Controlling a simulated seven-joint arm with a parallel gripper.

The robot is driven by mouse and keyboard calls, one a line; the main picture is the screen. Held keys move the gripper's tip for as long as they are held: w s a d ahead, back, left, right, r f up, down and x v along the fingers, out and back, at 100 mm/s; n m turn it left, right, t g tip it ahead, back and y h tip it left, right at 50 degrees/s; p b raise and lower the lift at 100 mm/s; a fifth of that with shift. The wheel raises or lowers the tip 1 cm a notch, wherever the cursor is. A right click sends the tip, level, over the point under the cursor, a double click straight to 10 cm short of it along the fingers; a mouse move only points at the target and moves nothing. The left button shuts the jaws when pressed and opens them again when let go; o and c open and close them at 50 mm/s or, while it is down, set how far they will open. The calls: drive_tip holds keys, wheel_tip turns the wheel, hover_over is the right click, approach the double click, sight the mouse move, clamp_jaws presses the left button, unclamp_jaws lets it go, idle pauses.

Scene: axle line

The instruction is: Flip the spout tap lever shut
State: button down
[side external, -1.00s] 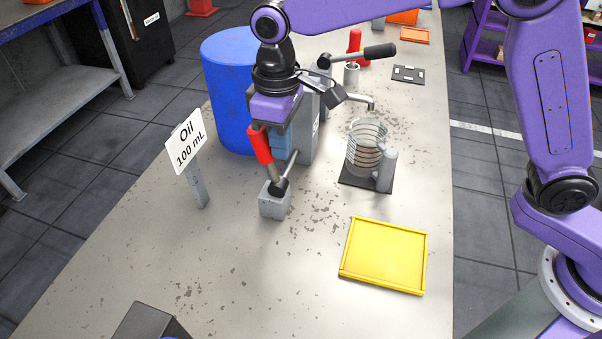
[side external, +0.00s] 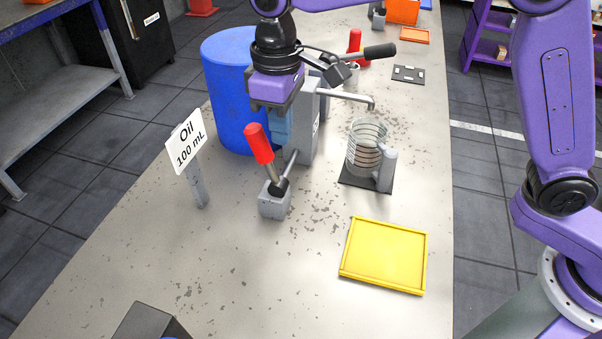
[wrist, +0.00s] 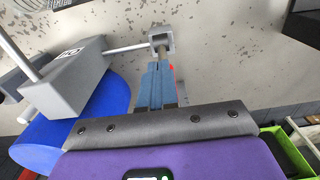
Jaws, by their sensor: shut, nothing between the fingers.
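A red-handled lever (side external: 258,143) stands on a small grey valve block (side external: 275,201) and leans up and to the left. A thin pipe joins this block to the grey dispenser body (side external: 308,130). My gripper (side external: 281,145) has blue fingers and is shut and empty, just behind and right of the red handle. I cannot tell whether it touches the handle. In the wrist view the shut fingertips (wrist: 160,66) point toward the valve block (wrist: 161,40). Only a red sliver of the handle (wrist: 172,68) shows beside them. A spout (side external: 345,96) reaches from the dispenser toward a clear ringed beaker (side external: 366,148).
A blue drum (side external: 228,85) stands behind the gripper. An "Oil 100 mL" sign (side external: 187,142) stands to the left. A yellow tray (side external: 384,256) lies at the front right. A black-handled lever (side external: 378,52) sticks out behind the dispenser.

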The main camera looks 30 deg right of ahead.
drive_tip(key=shift+s+d+r, duration=0.1)
drive_tip(key=shift+r, duration=0.85)
drive_tip(key=shift+s+d+r, duration=0.1)
drive_tip(key=shift+r, duration=0.85)
